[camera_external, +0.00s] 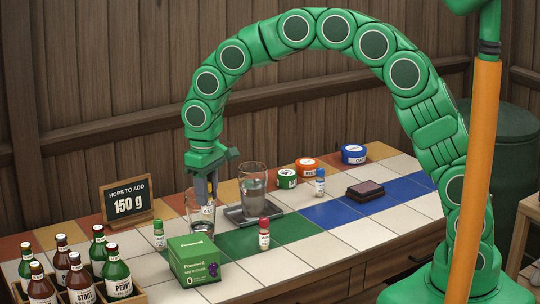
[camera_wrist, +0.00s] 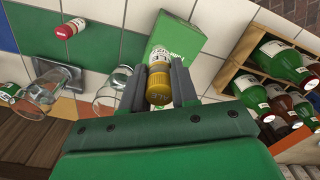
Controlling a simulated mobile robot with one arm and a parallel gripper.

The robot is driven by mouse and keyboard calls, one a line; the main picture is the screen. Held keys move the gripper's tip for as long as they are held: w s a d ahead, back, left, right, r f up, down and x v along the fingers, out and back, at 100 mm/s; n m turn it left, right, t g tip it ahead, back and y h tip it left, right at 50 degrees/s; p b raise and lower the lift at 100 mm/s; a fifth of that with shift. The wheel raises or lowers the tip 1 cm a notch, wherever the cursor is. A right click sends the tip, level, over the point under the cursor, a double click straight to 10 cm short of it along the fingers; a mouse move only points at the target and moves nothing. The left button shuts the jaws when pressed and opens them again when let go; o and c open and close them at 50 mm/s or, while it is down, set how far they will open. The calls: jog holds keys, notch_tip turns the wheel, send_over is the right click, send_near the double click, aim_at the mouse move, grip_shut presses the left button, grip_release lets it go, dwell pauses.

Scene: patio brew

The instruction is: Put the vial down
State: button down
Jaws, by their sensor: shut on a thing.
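My gripper (camera_external: 206,198) is shut on a vial with a gold-yellow cap, and the held vial (camera_wrist: 159,84) shows between the fingers in the wrist view, its cap toward the camera. In the external view I cannot make out the held vial. There my gripper hangs pointing down at the rim of an empty-looking glass (camera_external: 201,220); I cannot tell the exact gap. Other vials stand on the tiled counter: a green-capped one (camera_external: 159,236) left of that glass, a red-capped one (camera_external: 264,235) to its right, and a blue-capped one (camera_external: 320,182) farther back.
A taller glass (camera_external: 253,182) stands on a grey scale (camera_external: 237,215). A green box (camera_external: 195,262) and a crate of bottles (camera_external: 132,296) are in front. A "150 g" sign (camera_external: 130,203), several round tins and a dark red-brown pad (camera_external: 366,190) stand around. Blue tiles (camera_external: 335,213) have free room.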

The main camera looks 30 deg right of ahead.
jog(key=shift+w+a+f, duration=0.3)
jog(key=shift+w+f, duration=0.2)
jog(key=shift+f, duration=0.7)
jog(key=shift+w+a+f, duration=0.35)
jog(key=shift+w+f, duration=0.15)
jog(key=shift+f, duration=0.7)
jog(key=shift+w+a+f, duration=0.3)
jog(key=shift+w+f, duration=0.2)
jog(key=shift+f, duration=0.7)
jog(key=c, duration=0.9)
grip_release()
jog(key=shift+f, duration=0.15)
jog(key=shift+o, duration=0.2)
notch_tip(320, 180, up, 12)
jog(key=shift+r, duration=0.2)
